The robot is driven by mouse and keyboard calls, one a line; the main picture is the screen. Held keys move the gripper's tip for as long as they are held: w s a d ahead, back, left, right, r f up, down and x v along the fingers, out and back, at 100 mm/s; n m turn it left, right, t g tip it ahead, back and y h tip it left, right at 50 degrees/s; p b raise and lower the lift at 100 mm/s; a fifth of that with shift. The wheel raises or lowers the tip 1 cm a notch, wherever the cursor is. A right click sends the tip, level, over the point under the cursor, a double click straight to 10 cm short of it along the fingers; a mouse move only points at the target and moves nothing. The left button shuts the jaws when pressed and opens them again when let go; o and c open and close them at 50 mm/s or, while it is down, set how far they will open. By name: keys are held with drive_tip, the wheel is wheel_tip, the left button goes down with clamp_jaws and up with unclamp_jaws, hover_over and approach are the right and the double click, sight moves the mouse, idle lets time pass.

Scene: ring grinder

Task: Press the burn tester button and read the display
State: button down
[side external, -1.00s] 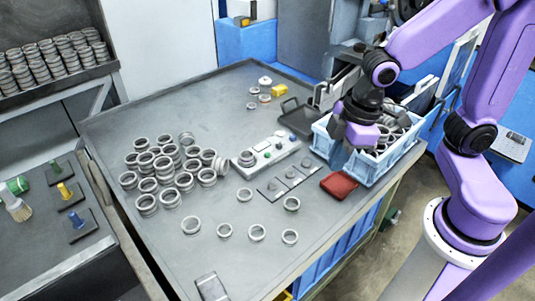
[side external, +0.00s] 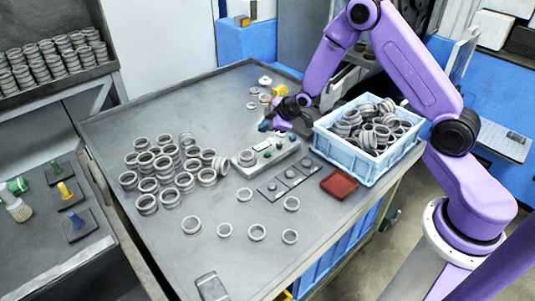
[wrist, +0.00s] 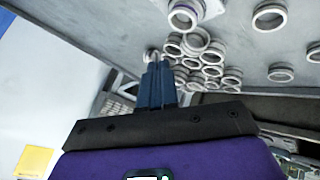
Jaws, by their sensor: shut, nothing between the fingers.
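The display is too small to read. My gripper (side external: 265,126) is just behind the tester, pointing left, with no visible contact with a button. In the wrist view, my gripper's blue fingers (wrist: 154,68) are shut together and hold nothing. Part of a pale device (wrist: 213,8) with a ring shows at the top edge there; its buttons are not visible.
Several loose rings (side external: 165,170) cover the left middle of the table (side external: 120,235). A blue crate (side external: 365,168) full of rings stands right of the tester, with a red pad (side external: 339,185) in front. A yellow block (side external: 279,90) lies behind my gripper.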

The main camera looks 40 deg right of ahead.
sight(269, 155)
drive_tip(key=shift+t, duration=0.4)
drive_tip(key=w+d+f, duration=0.1)
drive_tip(key=d, duration=0.1)
drive_tip(key=w+d+f, duration=0.1)
drive_tip(key=shift+w+d+f, duration=0.1)
drive_tip(key=shift+d+f, duration=0.2)
drive_tip(key=shift+d, duration=0.1)
drive_tip(key=shift+f, duration=0.15)
drive_tip(key=shift+f, duration=4.25)
